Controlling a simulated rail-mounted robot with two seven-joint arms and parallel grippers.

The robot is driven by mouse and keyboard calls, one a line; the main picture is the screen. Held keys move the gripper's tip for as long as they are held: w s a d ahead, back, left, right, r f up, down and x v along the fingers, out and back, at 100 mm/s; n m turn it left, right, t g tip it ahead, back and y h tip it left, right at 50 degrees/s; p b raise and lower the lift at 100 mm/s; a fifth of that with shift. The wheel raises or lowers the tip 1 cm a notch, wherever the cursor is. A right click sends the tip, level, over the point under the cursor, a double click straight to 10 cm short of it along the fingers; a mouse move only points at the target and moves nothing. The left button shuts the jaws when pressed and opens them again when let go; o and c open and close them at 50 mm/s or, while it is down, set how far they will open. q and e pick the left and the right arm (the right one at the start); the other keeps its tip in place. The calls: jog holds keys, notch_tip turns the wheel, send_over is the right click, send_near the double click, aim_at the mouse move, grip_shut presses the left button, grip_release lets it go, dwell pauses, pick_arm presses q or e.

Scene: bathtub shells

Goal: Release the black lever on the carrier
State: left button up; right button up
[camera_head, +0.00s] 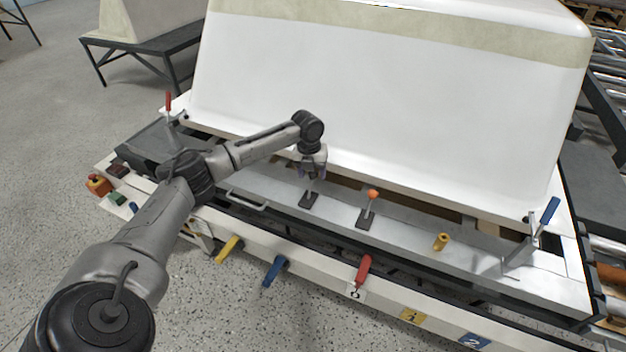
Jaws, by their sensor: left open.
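The carrier (280,203) is a long light-grey deck with a white bathtub shell standing upside down on it. A small lever (309,197) on a dark square base stands on the deck near the middle, in front of the shell. It looks dark, but its upper end is hidden by my gripper. My left gripper (313,176) points down right over this lever, with its fingers open around or just beside the lever's top; I cannot tell whether they touch it. My right gripper is out of view.
An orange-knobbed lever (371,197) stands close to the right of my gripper. A yellow knob (441,241), a blue-handled lever (549,211) and a red-handled lever (168,103) are also on the carrier. Yellow, blue and red handles line the front edge. The shell wall (390,100) rises behind.

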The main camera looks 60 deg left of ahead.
pick_arm(q)
jog(key=shift+f, duration=0.75)
jog(key=shift+c, duration=0.3)
jog(key=shift+d, duration=0.1)
grip_shut()
